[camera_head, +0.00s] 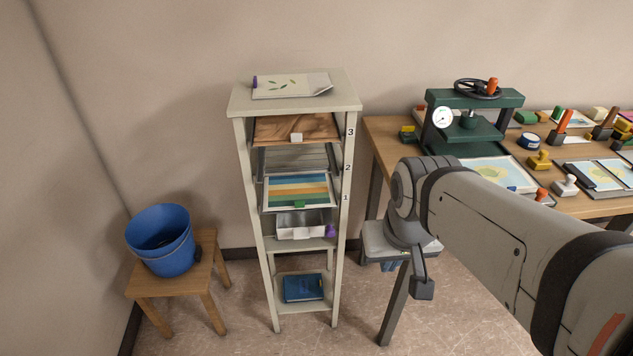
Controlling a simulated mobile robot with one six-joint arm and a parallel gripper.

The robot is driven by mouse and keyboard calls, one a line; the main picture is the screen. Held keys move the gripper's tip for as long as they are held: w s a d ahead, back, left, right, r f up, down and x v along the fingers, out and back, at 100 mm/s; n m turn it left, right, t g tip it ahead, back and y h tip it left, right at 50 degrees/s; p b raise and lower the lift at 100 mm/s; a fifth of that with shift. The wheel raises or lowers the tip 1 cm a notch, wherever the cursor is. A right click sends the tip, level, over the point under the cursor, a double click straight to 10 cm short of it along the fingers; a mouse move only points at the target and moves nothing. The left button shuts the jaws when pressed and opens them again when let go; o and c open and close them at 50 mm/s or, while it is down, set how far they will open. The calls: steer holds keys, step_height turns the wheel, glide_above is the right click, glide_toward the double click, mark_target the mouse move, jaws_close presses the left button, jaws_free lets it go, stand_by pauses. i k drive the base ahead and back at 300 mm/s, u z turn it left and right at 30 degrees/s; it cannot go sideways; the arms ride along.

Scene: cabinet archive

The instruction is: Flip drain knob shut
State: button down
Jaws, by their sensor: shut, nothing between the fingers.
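A purple knob (331,230) sits at the right front corner of a pale metal tray (300,232), low in the narrow cabinet (242,170). A small dark fitting (198,253) shows at the lower right side of the blue bucket (160,240). I cannot tell for certain which of these is the drain knob, and neither one's setting can be read. My gripper (423,290) is shut and empty, pointing down, right of the cabinet and apart from both.
The bucket stands on a wooden stool (205,245). A workbench (388,150) with a green press (470,130) and tools is at right. Shelves above the tray hold sheets; a blue book (303,288) lies below. Floor between stool and cabinet is clear.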

mark_target(327, 216)
steer(key=u, duration=2.65)
steer(key=i, duration=1.3)
steer(key=z, duration=3.25)
